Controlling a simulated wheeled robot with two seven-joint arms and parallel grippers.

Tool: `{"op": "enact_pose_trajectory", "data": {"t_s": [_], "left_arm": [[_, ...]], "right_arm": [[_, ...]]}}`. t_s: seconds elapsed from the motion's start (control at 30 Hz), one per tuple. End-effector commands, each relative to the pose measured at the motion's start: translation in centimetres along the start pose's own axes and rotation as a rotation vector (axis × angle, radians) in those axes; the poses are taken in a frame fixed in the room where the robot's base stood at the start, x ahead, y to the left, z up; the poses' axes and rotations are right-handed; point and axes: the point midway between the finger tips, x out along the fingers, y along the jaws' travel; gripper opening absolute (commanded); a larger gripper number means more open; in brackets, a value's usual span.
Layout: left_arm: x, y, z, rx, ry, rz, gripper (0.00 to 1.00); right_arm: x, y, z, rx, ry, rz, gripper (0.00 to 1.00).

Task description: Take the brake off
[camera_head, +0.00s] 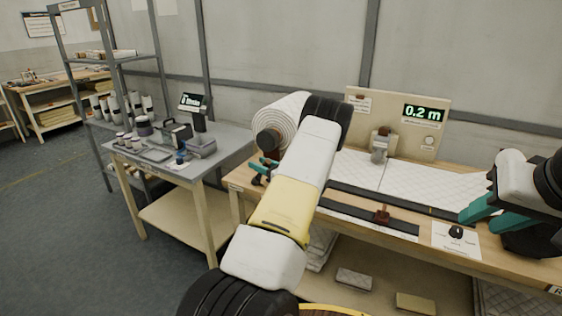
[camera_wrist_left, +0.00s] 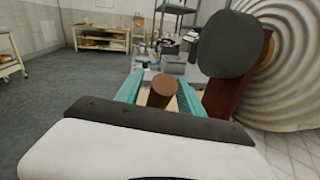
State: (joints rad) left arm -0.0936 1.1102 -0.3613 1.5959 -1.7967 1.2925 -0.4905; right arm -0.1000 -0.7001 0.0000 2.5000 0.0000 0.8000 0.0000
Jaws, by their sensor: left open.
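The wadding roll (camera_head: 281,121) sits at the left end of the bench, with a dark round end cap (camera_wrist_left: 228,45) large in the left wrist view. Beside the cap is a reddish-brown wooden upright (camera_wrist_left: 222,97). A brown round-ended handle (camera_wrist_left: 162,90), which looks like the brake lever, stands between the teal fingers of my left gripper (camera_wrist_left: 158,92). That gripper is open, with a finger on each side of the handle; contact cannot be told. My right gripper (camera_head: 476,219) is open and empty over the bench's right side.
White quilted wadding (camera_head: 400,180) lies along the bench (camera_head: 455,255). A board behind carries a display (camera_head: 423,113) reading 0.2 m. A small brown-knobbed part (camera_head: 382,215) sits on a dark strip. A grey side table (camera_head: 225,146) with a scale stands left.

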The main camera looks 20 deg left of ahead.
Motion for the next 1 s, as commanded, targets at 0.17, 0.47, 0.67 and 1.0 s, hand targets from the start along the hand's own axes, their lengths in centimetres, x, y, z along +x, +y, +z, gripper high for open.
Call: {"op": "enact_pose_trajectory", "data": {"t_s": [0.17, 0.47, 0.67, 1.0], "left_arm": [[0.17, 0.0, -0.02, 0.0, 0.001, 0.0, 0.45], [0.14, 0.0, 0.0, 0.0, 0.0, 0.0, 0.04], [0.13, -0.01, 0.0, 0.0, 0.0, 0.0, 0.0], [0.11, -0.02, 0.0, 0.0, 0.0, 0.0, 0.0]], "right_arm": [[0.0, 0.0, 0.0, 0.0, 0.0, 0.0, 0.36], [0.0, 0.0, 0.0, 0.0, 0.0, 0.0, 0.36], [0.0, 0.0, 0.0, 0.0, 0.0, 0.0, 0.36], [0.0, 0.0, 0.0, 0.0, 0.0, 0.0, 0.36]]}}
